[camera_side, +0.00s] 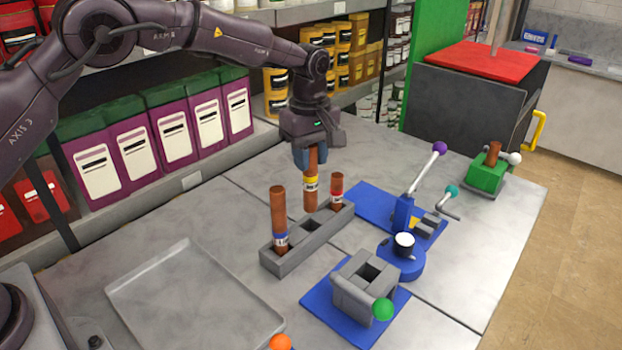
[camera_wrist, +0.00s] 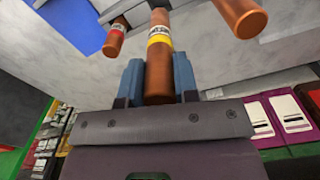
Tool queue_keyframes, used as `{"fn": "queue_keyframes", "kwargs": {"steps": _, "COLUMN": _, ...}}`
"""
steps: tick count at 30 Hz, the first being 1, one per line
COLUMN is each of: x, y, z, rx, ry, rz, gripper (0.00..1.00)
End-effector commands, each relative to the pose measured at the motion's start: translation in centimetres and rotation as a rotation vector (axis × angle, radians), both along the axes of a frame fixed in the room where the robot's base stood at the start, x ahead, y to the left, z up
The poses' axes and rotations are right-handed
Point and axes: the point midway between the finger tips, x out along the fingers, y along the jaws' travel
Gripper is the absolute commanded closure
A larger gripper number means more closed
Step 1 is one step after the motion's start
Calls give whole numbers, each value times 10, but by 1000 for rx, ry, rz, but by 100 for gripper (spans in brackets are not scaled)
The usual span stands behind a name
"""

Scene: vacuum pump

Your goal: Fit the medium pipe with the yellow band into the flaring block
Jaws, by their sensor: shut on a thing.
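The medium pipe with the yellow band (camera_side: 310,190) is copper-coloured and upright. My gripper (camera_side: 310,158) is shut on its upper part, above the yellow band. In the wrist view the pipe (camera_wrist: 159,75) sits between the two blue fingers of my gripper (camera_wrist: 158,80). Its lower end is at the middle of the grey rack (camera_side: 290,247); I cannot tell whether it is clear of the slot. A grey block with a square opening (camera_side: 352,297), apparently the flaring block, stands on a blue mat at the front. Its opening looks empty.
A taller blue-banded pipe (camera_side: 278,210) and a shorter red-banded pipe (camera_side: 337,188) stand in the rack on either side. A blue lever tool (camera_side: 404,215) stands right of the rack. A green block (camera_side: 487,176) holds a copper piece. An empty grey tray (camera_side: 190,300) lies front left.

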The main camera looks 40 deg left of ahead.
Motion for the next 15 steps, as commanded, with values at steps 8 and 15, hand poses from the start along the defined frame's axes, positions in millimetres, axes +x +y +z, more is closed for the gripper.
{"fn": "queue_keyframes", "kwargs": {"steps": 8, "x": -3, "y": -55, "z": 36, "rx": -2, "ry": -5, "rz": -100, "gripper": 100}}
{"fn": "queue_keyframes", "kwargs": {"steps": 15, "x": -26, "y": -148, "z": 95, "rx": -1, "ry": -6, "rz": -166, "gripper": 100}}
